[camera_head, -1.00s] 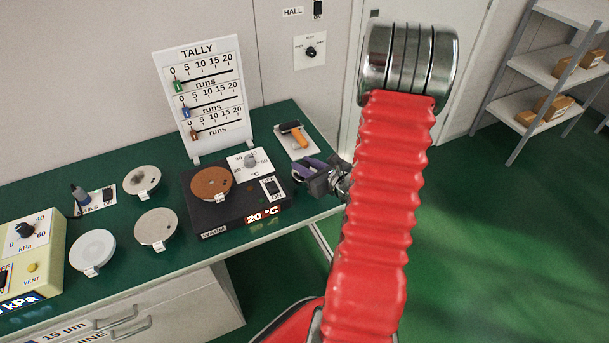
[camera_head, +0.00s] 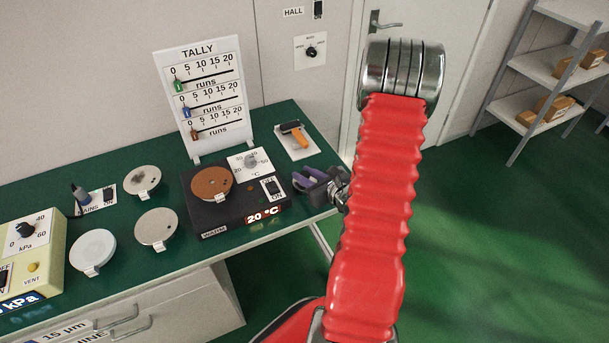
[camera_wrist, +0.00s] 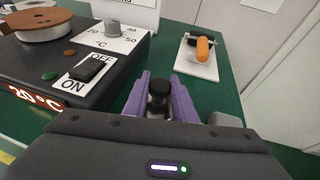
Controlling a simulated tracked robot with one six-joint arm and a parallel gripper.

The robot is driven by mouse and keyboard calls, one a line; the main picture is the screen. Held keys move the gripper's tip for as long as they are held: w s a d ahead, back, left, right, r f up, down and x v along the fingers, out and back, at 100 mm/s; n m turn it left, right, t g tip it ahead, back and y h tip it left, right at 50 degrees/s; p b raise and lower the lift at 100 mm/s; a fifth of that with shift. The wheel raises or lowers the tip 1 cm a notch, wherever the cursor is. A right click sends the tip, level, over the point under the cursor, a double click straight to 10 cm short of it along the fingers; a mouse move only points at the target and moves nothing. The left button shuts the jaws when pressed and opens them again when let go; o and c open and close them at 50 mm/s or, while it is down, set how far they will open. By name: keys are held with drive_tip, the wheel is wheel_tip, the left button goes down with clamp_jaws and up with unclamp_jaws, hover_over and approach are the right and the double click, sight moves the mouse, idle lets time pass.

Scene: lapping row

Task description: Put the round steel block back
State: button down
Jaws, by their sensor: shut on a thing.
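My gripper (camera_head: 306,180) is over the right end of the green bench, just right of the black warmer. In the wrist view its two purple fingers (camera_wrist: 160,98) are closed around a small black knob (camera_wrist: 160,88). The knob appears to be the top of the round steel block. The block's body is hidden by the fingers and the gripper housing, so I cannot tell whether it touches the bench.
The black warmer (camera_head: 212,217) carries a brown disc (camera_head: 211,182) and reads 20 °C. A white plate with an orange-handled roller (camera_head: 294,136) lies behind the gripper. The tally board (camera_head: 205,95) stands at the back. Several pale discs lie on the left.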

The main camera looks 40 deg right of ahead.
idle(0.3)
drive_tip(key=c, duration=1.5)
unclamp_jaws()
drive_tip(key=shift+o, duration=0.2)
drive_tip(key=v, duration=1.2)
drive_tip(key=shift+w+a+r, duration=0.1)
